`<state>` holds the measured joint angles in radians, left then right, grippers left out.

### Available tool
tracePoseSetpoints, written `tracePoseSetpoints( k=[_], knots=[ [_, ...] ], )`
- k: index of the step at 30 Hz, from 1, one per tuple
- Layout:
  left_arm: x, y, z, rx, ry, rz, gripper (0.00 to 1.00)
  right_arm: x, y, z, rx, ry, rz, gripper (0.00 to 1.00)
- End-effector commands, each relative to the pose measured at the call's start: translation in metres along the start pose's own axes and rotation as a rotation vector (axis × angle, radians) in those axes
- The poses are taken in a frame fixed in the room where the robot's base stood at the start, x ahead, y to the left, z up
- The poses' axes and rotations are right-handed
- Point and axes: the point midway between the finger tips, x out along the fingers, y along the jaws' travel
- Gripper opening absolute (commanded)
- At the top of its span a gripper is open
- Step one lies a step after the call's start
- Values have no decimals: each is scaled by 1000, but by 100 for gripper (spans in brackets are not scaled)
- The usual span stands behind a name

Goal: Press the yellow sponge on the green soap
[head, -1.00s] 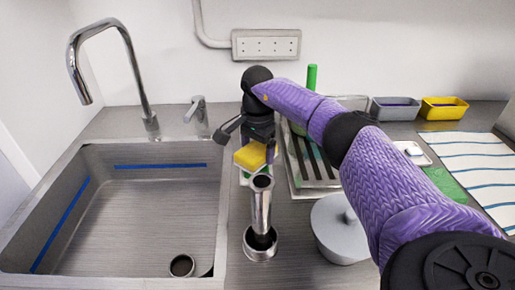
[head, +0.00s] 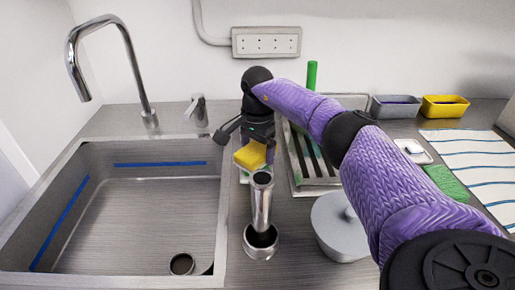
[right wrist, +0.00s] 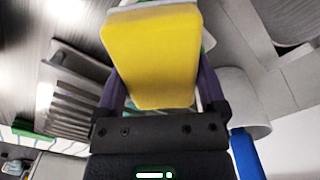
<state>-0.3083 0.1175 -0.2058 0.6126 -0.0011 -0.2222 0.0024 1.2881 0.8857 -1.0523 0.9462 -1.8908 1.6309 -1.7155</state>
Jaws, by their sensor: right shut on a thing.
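My right gripper (head: 258,143) is shut on the yellow sponge (head: 250,155), just right of the sink's edge and behind a metal cylinder. In the right wrist view the sponge (right wrist: 152,55) fills the space between the fingers (right wrist: 160,105). A small patch of pale and green, which may be the green soap on a dish (head: 244,178), shows just under the sponge. It is mostly hidden by the sponge and the cylinder, and I cannot tell whether they touch. My left gripper is not in view.
The metal cylinder (head: 261,205) stands close in front of the sponge. A steel sink (head: 120,220) lies left. A slotted rack (head: 305,165), a grey lidded pot (head: 340,225), a green pad (head: 445,182), a striped towel (head: 475,165) and grey and yellow tubs (head: 445,107) are right.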

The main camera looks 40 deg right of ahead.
Motion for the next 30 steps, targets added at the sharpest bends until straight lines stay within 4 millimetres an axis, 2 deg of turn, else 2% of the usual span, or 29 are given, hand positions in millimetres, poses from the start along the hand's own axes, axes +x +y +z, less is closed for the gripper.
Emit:
tracePoseSetpoints(
  k=[14, 30],
  knots=[
    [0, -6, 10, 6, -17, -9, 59, 2, 0, 0, 0, 0, 0, 43],
    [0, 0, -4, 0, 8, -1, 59, 4, 0, 0, 0, 0, 3, 43]
  ],
)
